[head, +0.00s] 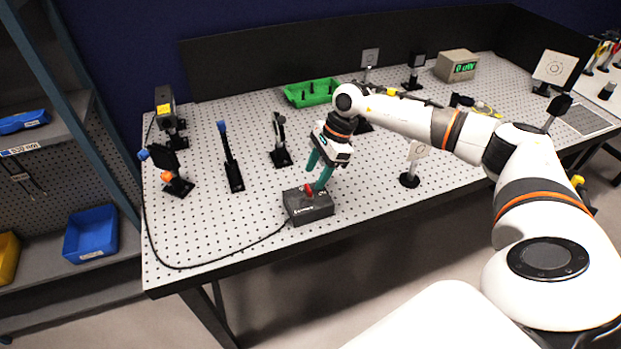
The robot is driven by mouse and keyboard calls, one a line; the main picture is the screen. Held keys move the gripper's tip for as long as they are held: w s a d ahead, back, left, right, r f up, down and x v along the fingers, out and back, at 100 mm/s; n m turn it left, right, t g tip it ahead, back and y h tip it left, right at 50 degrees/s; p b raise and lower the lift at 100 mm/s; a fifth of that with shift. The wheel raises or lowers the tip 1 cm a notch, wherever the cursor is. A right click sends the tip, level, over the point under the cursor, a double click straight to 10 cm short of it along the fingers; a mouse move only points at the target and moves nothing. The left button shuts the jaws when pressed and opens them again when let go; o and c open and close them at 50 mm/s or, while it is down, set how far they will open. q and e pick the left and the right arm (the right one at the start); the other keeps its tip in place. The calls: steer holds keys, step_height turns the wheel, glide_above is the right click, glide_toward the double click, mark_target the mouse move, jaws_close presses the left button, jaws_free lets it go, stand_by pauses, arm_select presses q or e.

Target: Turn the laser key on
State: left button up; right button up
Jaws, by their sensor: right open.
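The laser key box (308,207) is a dark grey box near the front edge of the perforated optical table, with a cable from its left side. A red key (309,189) shows on its top. My right gripper (314,179) has green fingers and points down at the box top, right at the red key. Its jaws are open, with one finger on each side of the key as far as I can see. Whether the fingers touch the key cannot be told. The key's exact angle is too small to read. My left gripper is not in view.
Mounted optics stand on the table (215,240), among them a black mount (280,155) behind the box and a white target card (412,165) to its right. A green tray (312,92) and a meter with a green display (457,66) are at the back. The table's front left is clear except the cable.

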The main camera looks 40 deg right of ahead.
mark_target(308, 191)
steer(key=shift+p+x, duration=0.6)
steer(key=shift+x, duration=1.7)
steer(key=shift+c, duration=0.2)
steer(key=c, duration=0.9)
steer(key=shift+c, duration=0.2)
